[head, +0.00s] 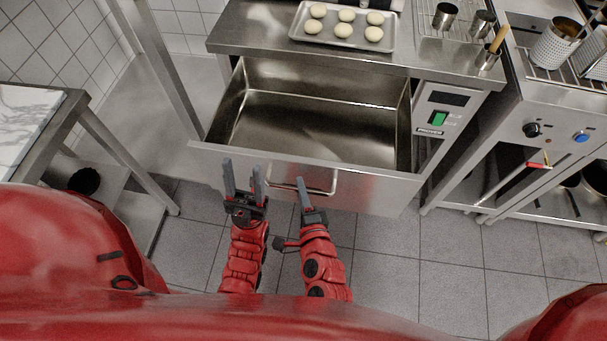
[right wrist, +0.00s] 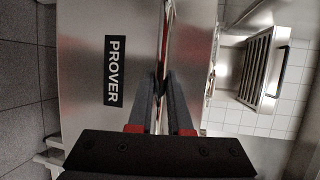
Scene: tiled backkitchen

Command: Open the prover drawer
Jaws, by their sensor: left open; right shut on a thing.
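The prover drawer (head: 320,115) is pulled well out from under the steel counter, and its metal inside is empty. Its front panel (head: 375,190) carries a bar handle (head: 325,191). My left gripper (head: 242,168) is open and empty, in front of the drawer's front panel, left of the handle.
A tray of dough balls (head: 343,28) stands on the counter above the drawer. A control panel with a green switch (head: 438,118) is right of the drawer. A stove unit (head: 555,120) stands further right, a marble-topped table (head: 25,125) at left. Floor below is clear.

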